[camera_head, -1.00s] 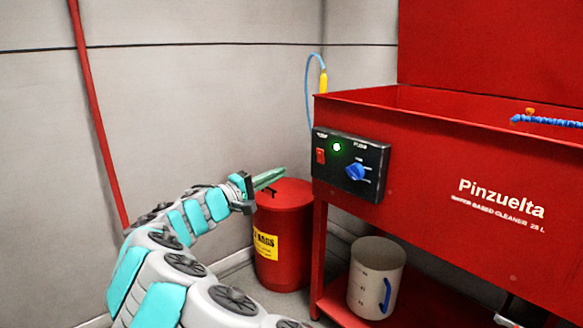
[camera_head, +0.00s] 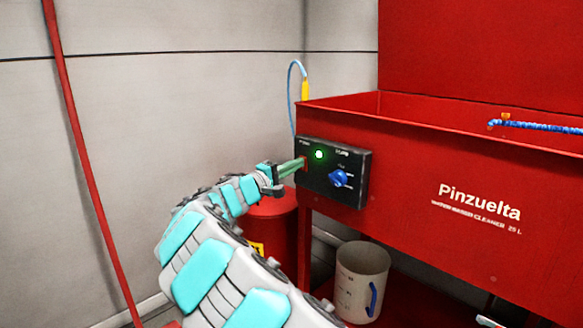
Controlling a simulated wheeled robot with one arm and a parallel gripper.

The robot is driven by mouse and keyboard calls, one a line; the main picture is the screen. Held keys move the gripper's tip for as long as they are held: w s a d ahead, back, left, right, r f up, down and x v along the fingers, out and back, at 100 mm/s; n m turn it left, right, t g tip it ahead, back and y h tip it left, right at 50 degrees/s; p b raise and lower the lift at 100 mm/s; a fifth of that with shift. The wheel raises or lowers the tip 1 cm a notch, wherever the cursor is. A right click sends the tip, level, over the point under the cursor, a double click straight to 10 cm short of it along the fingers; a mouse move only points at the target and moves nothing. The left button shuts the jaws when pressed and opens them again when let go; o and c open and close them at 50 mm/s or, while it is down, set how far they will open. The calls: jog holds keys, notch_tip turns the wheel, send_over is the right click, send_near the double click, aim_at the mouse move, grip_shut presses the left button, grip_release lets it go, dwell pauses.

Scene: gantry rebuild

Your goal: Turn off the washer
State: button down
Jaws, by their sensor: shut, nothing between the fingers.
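The washer is a red tub (camera_head: 430,165) marked "Pinzuelta". A black control box (camera_head: 352,190) is on its front left. The box has a lit green lamp (camera_head: 319,154) and a blue knob (camera_head: 339,178). My gripper (camera_head: 303,163) is shut and empty, with its greenish fingertips at the left side of the box. They cover most of the place where the red switch sits, and only a sliver of red may show there. I cannot tell whether the tips touch it.
A red bin (camera_head: 273,230) stands below and behind my arm. A pale jug (camera_head: 360,280) with a blue handle stands under the tub. A blue hose with a yellow end (camera_head: 305,89) rises behind the tub's left corner. Open space lies left of the arm.

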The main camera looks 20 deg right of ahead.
jog(key=shift+d+r+g+y+p, duration=0.35)
jog(key=shift+y+p, duration=0.45)
jog(key=shift+p, duration=0.15)
jog(key=shift+a, duration=0.1)
jog(key=b+v, duration=0.1)
jog(key=v, duration=1.3)
jog(key=shift+r, duration=0.35)
